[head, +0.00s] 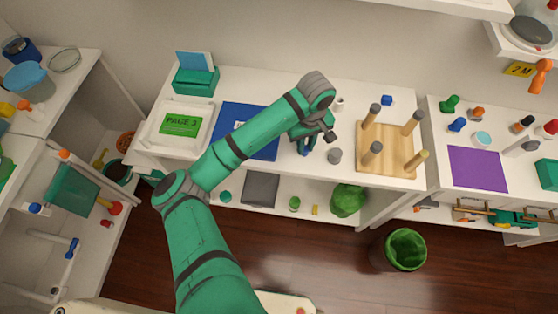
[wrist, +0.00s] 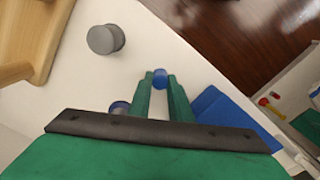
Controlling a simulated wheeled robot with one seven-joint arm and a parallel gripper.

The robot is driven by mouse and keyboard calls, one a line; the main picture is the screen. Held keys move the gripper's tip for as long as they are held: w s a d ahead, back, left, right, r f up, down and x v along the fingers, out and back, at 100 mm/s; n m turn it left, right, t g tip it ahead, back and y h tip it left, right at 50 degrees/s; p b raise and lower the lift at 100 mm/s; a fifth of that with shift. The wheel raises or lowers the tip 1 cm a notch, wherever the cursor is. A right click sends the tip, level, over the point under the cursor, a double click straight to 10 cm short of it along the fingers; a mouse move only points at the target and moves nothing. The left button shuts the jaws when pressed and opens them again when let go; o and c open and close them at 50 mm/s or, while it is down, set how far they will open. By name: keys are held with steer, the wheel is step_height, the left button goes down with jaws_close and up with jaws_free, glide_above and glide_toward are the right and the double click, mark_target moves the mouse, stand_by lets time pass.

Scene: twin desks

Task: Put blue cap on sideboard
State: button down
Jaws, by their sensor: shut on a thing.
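My gripper (head: 307,147) is over the white middle desk (head: 350,190), between a blue mat and a small grey knob. In the wrist view my gripper (wrist: 160,92) is shut on a small blue cap (wrist: 160,78), which shows between the green fingertips. In the head view the blue cap (head: 303,149) is mostly hidden by my gripper. I cannot tell whether it touches the desk. A second blue piece (wrist: 118,107) shows beside the fingers in the wrist view. I cannot tell which piece of furniture is the sideboard.
A grey knob (head: 335,156) and a wooden peg rack (head: 366,160) stand right of my gripper. The blue mat (head: 237,117) lies left. Another blue piece (head: 386,100) is behind the rack. A right-hand desk holds a purple mat (head: 477,170). A green-lined bin (head: 405,248) stands on the floor.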

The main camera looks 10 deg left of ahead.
steer(key=shift+f, duration=0.55)
steer(key=c, duration=1)
jaws_free()
steer(key=shift+r, duration=0.1)
steer(key=shift+r, duration=6.9)
steer(key=shift+s+a, duration=0.1)
steer(key=shift+s, duration=7.9)
